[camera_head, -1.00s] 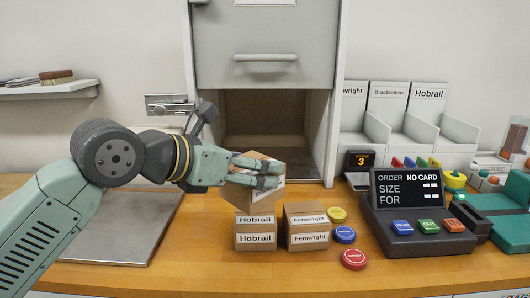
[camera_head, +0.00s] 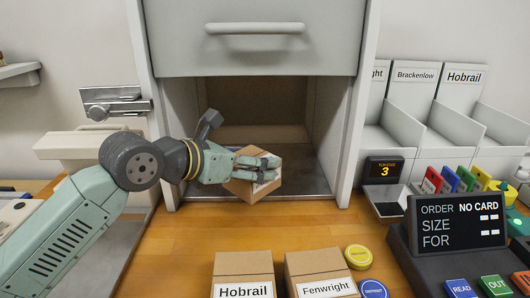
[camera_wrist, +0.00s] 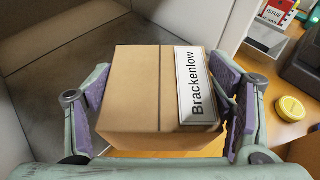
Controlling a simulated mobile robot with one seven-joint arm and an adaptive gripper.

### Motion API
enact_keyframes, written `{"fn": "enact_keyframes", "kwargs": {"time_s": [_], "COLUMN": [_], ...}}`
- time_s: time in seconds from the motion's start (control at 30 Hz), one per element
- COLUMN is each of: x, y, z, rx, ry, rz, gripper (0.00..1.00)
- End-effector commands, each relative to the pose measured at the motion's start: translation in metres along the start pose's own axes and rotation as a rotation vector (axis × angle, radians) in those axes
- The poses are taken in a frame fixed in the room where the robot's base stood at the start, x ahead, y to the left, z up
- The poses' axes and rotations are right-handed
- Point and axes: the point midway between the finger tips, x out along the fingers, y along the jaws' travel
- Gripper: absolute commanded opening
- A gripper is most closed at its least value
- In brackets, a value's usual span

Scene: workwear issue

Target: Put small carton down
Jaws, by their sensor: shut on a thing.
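The small carton (camera_wrist: 140,85) is brown cardboard with a white label reading Brackenlow, seen large in the wrist view. My gripper (camera_head: 258,170) is shut on it, with purple-padded fingers on both sides of the box. In the head view the carton (camera_head: 240,188) is held slightly tilted at the front opening of the grey cabinet (camera_head: 345,150). Its lower part is near the cabinet's floor edge; I cannot tell whether it touches. My fingers cover part of its face.
Cartons labelled Hobrail (camera_head: 244,268) and Fenwright (camera_head: 320,266) stand on the wooden counter in front. A yellow disc (camera_head: 359,256) and a blue disc (camera_head: 374,289) lie beside them. An order terminal (camera_head: 458,225) and white bins (camera_head: 430,130) are at right. The cabinet's inside looks empty.

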Motion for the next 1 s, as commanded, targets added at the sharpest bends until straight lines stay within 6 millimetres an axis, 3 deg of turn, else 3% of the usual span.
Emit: {"fn": "enact_keyframes", "kwargs": {"time_s": [0.03, 0.3, 0.43, 0.67, 1.0], "x": [0.011, 0.074, 0.096, 0.11, 0.122], "y": [0.005, 0.035, 0.045, 0.052, 0.052], "z": [0.01, 0.029, 0.034, 0.032, 0.001], "rx": [0.0, -0.001, -0.001, -0.001, 0.001], "ry": [0.001, 0.0, 0.0, -0.001, -0.002], "rz": [-0.005, -0.003, -0.002, 0.001, 0.001], "gripper": [0.34, 0.34, 0.34, 0.34, 0.34]}}
